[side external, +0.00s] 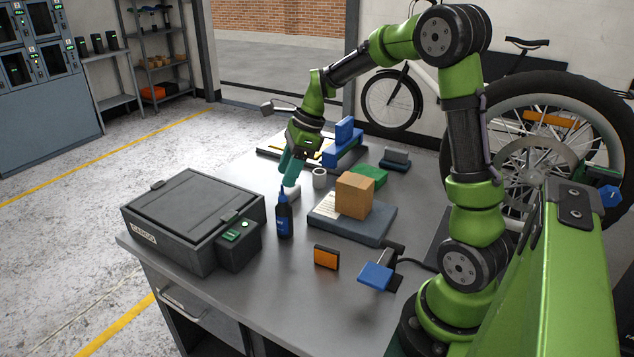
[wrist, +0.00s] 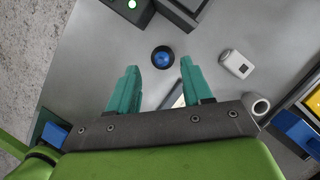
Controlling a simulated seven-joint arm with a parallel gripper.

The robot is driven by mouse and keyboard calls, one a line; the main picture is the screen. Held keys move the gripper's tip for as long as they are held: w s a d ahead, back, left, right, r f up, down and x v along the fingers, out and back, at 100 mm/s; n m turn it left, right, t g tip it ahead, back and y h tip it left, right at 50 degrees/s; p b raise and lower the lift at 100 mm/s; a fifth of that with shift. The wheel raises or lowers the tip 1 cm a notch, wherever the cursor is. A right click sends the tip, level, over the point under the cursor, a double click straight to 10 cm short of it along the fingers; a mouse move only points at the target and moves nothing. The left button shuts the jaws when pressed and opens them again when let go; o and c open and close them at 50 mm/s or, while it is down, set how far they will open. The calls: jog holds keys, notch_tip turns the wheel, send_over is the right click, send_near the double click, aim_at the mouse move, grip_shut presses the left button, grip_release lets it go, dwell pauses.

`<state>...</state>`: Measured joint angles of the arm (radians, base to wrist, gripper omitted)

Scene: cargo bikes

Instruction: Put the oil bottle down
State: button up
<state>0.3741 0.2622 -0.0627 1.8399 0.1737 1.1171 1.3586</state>
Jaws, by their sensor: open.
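The oil bottle (side external: 284,218), dark with a blue cap and a blue label, stands upright on the grey table (side external: 215,300), to the right of the cargo box. In the wrist view the bottle (wrist: 162,58) is seen from above as a dark round shape with a blue centre. My gripper (side external: 290,172) has teal fingers and hangs just above and behind the bottle in the side view. In the wrist view the fingers of my gripper (wrist: 159,72) are apart, with no object held between them. The bottle lies just beyond the fingertips.
A dark cargo box (side external: 190,215) stands left of the bottle. A small white cup (side external: 319,178) stands near my gripper.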

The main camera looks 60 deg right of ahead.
jog(key=v, duration=0.5)
jog(key=s+a+r+n+t, duration=0.1)
jog(key=s+a+n+t, duration=0.1)
jog(key=s+a+n, duration=0.5)
jog(key=s+a+r+n+t+h, duration=0.1)
jog(key=s+a+n, duration=0.7)
jog(key=n, duration=0.8)
jog(key=shift+s+a+r+t, duration=0.2)
jog(key=shift+s+r+t, duration=0.3)
jog(key=shift+r, duration=0.35)
jog(key=shift+w, duration=0.1)
